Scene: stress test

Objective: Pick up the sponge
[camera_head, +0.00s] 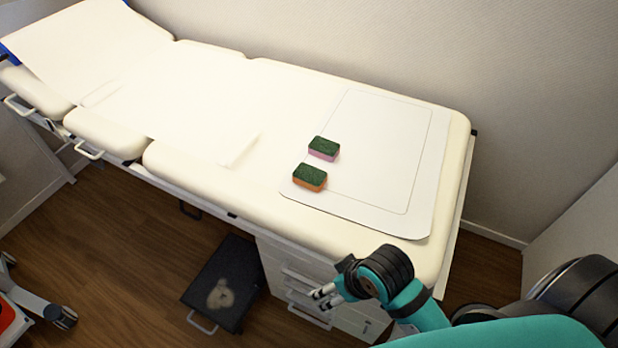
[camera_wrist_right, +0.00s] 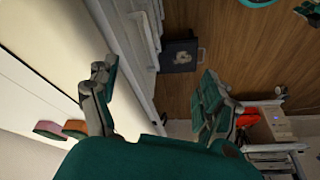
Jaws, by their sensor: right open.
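Two sponges lie side by side on the white mat (camera_head: 385,150) on the exam table. One is a pink sponge with a dark green top (camera_head: 323,149). The other is an orange sponge with a dark green top (camera_head: 310,178), closer to the front edge. In the right wrist view the pink sponge (camera_wrist_right: 48,130) and the orange sponge (camera_wrist_right: 75,129) show at the left, partly behind a finger. My right gripper (camera_head: 322,296) is in front of the table's front edge, apart from both sponges. In the right wrist view its fingers (camera_wrist_right: 155,100) are spread wide and empty. My left gripper is not in view.
The padded exam table (camera_head: 270,110) has a paper sheet (camera_head: 190,95) on its left part. Drawers (camera_head: 300,285) are below the table's front edge, near my right gripper. A dark step stool (camera_head: 225,283) stands on the wooden floor. A wall runs behind the table.

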